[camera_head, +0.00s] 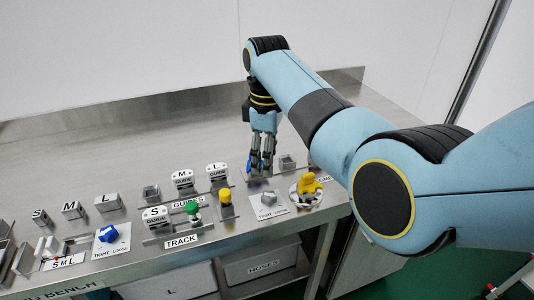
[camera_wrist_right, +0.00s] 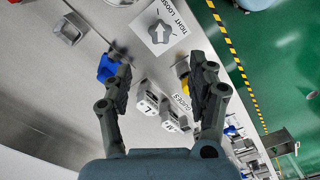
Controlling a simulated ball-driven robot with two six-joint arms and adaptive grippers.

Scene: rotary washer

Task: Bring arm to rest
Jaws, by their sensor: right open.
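My right gripper (camera_head: 262,168) points down over the steel bench (camera_head: 120,140), behind the row of fixtures. In the wrist view its two fingers (camera_wrist_right: 160,72) are spread apart with nothing gripped between them. My left gripper is not in view.
A yellow knob (camera_head: 311,184), a grey tight/loose dial (camera_head: 268,198), a green knob (camera_head: 193,208), and a blue dial (camera_head: 107,234) line the bench front. White guide blocks (camera_head: 217,171) stand left of the gripper. The bench's back left is clear.

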